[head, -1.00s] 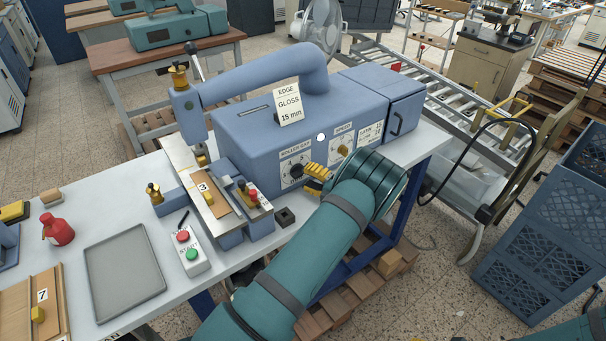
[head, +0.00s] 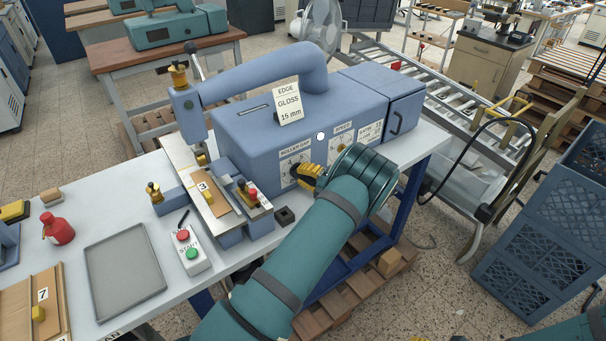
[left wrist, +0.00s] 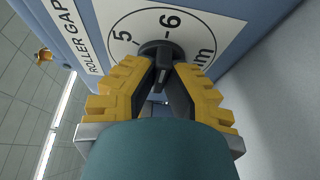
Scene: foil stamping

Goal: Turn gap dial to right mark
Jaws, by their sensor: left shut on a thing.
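The gap dial (left wrist: 160,50) is a black round knob with a raised bar, on the white ROLLER GAP plate (left wrist: 122,38) on the blue machine's front. My left gripper (left wrist: 162,78), with yellow ridged fingers, is shut on the dial's bar. In the head view my left gripper (head: 300,176) covers the dial. Which mark the dial points at cannot be told. My right gripper is not in view.
The blue machine (head: 245,130) carries an EDGE GLOSS 15 mm card (head: 288,104). A SPEED dial (head: 342,147) is close to my left wrist. A start/stop box (head: 190,252), grey tray (head: 124,274) and red bottle (head: 58,230) are on the table at left.

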